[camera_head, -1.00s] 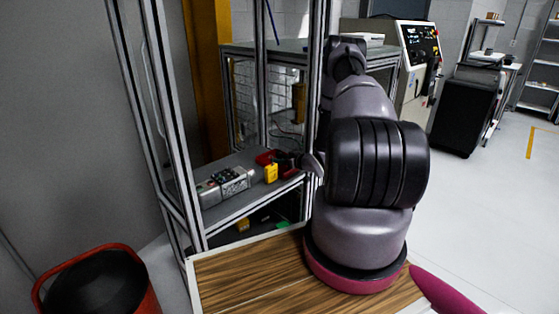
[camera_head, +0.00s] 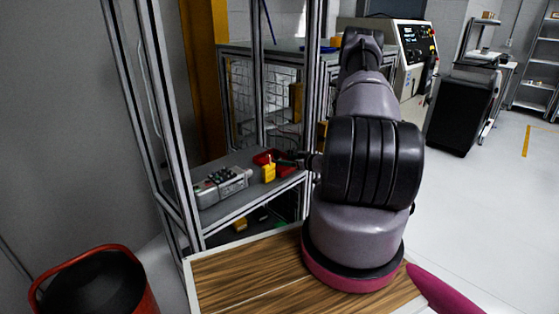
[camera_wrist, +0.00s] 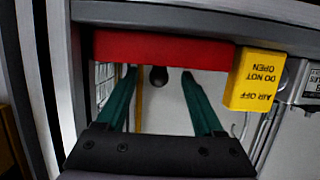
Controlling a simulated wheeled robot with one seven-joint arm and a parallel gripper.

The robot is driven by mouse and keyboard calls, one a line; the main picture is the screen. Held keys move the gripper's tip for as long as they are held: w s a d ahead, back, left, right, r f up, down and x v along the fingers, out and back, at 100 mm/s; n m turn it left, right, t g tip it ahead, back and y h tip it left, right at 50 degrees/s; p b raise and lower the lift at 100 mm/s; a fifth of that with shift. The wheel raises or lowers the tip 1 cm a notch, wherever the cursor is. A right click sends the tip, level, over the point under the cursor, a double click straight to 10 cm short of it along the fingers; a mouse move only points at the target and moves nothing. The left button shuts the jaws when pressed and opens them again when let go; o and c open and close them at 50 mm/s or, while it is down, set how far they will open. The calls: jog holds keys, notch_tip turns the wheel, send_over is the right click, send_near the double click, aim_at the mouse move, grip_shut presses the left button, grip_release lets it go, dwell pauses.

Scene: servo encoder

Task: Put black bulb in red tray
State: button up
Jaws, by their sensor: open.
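The red tray (camera_head: 266,157) sits on the cabinet shelf in the head view, and its red wall (camera_wrist: 165,48) spans the top of the wrist view. A small round black bulb (camera_wrist: 158,77) shows just under that wall in the picture, between my fingertips with gaps to both sides. I cannot tell whether it rests in the tray or is apart from it. My gripper (camera_wrist: 158,74) is open, its green fingers spread. In the head view my gripper (camera_head: 290,162) is at the tray's right side, small and partly hidden by my arm.
A yellow "AIR OFF DO NOT OPEN" block (camera_wrist: 256,78) is beside the tray. A grey device (camera_head: 222,186) lies on the shelf to the left. Cabinet posts (camera_head: 311,100) stand close to my arm. A red bin (camera_head: 95,285) is on the floor at lower left.

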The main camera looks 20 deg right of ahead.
jog(key=v, duration=0.5)
jog(key=shift+s+d+r, duration=0.1)
jog(key=shift+s+r, duration=0.05)
dwell(0.3)
